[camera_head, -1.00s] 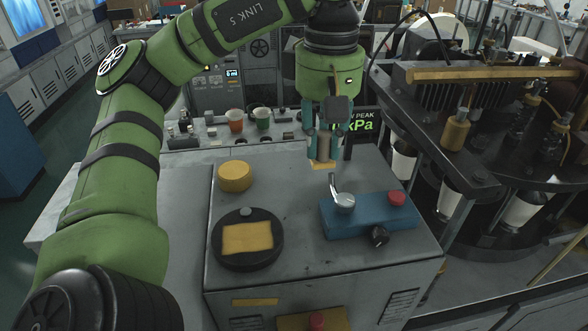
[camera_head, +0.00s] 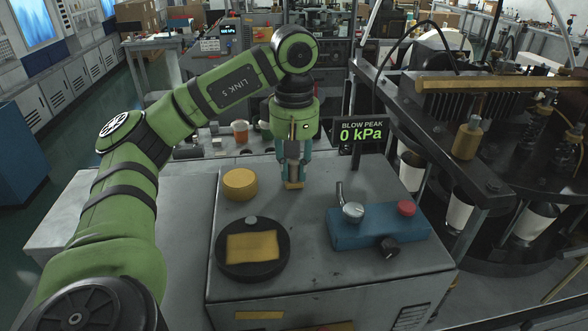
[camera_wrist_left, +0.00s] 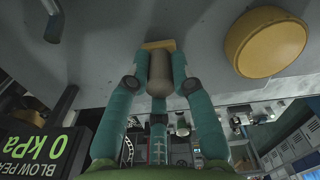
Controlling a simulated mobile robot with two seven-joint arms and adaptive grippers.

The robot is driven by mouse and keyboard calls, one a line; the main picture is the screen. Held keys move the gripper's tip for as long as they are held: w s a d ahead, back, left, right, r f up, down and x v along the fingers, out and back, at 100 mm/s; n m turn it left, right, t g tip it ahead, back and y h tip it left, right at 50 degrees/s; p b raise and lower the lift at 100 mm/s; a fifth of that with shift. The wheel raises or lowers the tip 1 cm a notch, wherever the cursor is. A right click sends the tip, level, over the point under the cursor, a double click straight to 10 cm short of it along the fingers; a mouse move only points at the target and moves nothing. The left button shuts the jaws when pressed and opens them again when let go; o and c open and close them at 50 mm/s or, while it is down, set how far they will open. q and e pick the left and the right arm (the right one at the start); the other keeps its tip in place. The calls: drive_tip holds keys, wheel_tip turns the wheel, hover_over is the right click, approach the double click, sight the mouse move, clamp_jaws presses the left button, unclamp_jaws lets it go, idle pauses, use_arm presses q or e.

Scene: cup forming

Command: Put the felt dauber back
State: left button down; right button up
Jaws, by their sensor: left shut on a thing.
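My left gripper (camera_head: 293,168) is shut on the felt dauber, which is upright with its yellow felt pad (camera_head: 294,185) at the bottom. In the left wrist view its grey-brown handle (camera_wrist_left: 160,76) sits between the two teal fingers. The pad is at or just above the grey machine top (camera_head: 310,260); I cannot tell if it touches. A black round dish (camera_head: 282,262) with a square yellow pad (camera_head: 252,246) stands nearer, to the lower left. A round yellow block (camera_head: 240,184) lies left of the dauber. My right gripper is not in view.
A blue control box (camera_head: 365,235) with a lever, red button and black knob stands right of the dauber. A "BLOW PEAK 0 kPa" display (camera_head: 361,133) is behind it. The dark cup machine (camera_head: 480,120) fills the right side. The machine top's middle is clear.

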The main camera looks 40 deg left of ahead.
sight(295, 162)
use_arm(q)
drive_tip(key=shift+f, duration=0.15)
drive_tip(key=shift+f, duration=0.15)
drive_tip(key=c, duration=1.1)
unclamp_jaws()
drive_tip(key=shift+r, duration=0.2)
wheel_tip(295, 162, up, 12)
drive_tip(key=p, duration=0.6)
drive_tip(key=shift+d+r, duration=0.1)
